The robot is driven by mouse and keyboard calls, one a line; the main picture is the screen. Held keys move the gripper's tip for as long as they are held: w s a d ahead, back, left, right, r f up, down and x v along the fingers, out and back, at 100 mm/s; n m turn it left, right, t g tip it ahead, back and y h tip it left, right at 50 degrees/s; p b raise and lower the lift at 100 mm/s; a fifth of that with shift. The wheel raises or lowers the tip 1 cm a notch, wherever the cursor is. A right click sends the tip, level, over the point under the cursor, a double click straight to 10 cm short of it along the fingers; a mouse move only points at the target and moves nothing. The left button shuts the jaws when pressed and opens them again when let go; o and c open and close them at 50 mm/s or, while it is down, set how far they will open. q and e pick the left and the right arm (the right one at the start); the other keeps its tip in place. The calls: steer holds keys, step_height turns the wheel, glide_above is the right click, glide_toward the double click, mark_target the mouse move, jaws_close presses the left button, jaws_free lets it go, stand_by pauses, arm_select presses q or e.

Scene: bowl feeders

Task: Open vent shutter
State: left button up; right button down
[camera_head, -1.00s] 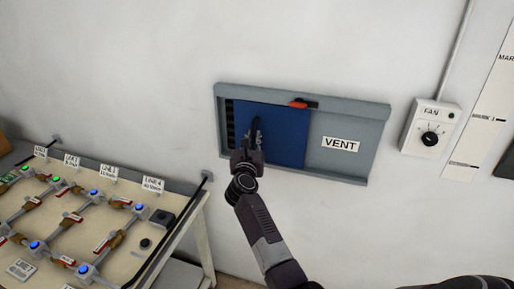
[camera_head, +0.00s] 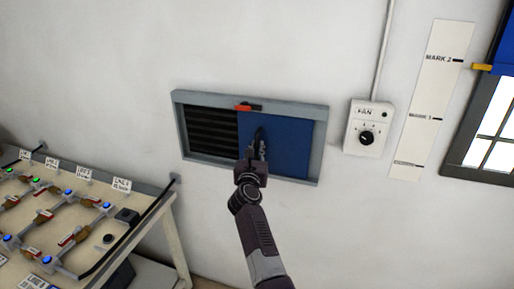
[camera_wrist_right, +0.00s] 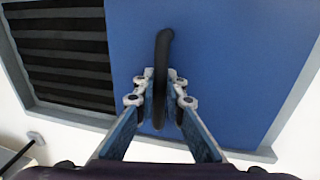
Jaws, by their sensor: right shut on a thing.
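The blue vent shutter (camera_head: 291,150) covers the right part of the grey vent frame (camera_head: 250,97) on the wall. Dark louvres (camera_head: 211,130) show uncovered on the left part. A red and black latch (camera_head: 248,107) sits on the frame's top edge. My right gripper (camera_head: 257,160) is at the shutter's lower left. In the wrist view the right gripper (camera_wrist_right: 161,95) is shut on the black shutter handle (camera_wrist_right: 163,50), its fingers on both sides of it. The shutter also shows in the wrist view (camera_wrist_right: 235,60). My left gripper is not in view.
A fan control box (camera_head: 367,128) with a dial is on the wall to the right, beside a white mark strip (camera_head: 434,100). A window (camera_head: 487,130) is at the far right. A bench (camera_head: 100,225) with valves and lit buttons stands at the lower left.

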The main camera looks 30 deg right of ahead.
mark_target(256, 116)
steer(key=shift+w+a, duration=0.3)
steer(key=c, duration=2)
jaws_free()
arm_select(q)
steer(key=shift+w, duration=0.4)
arm_select(e)
steer(key=shift+r, duration=0.1)
step_height(256, 116, up, 10)
steer(key=shift+f, duration=0.1)
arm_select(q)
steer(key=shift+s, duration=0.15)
arm_select(e)
steer(key=shift+f, duration=0.1)
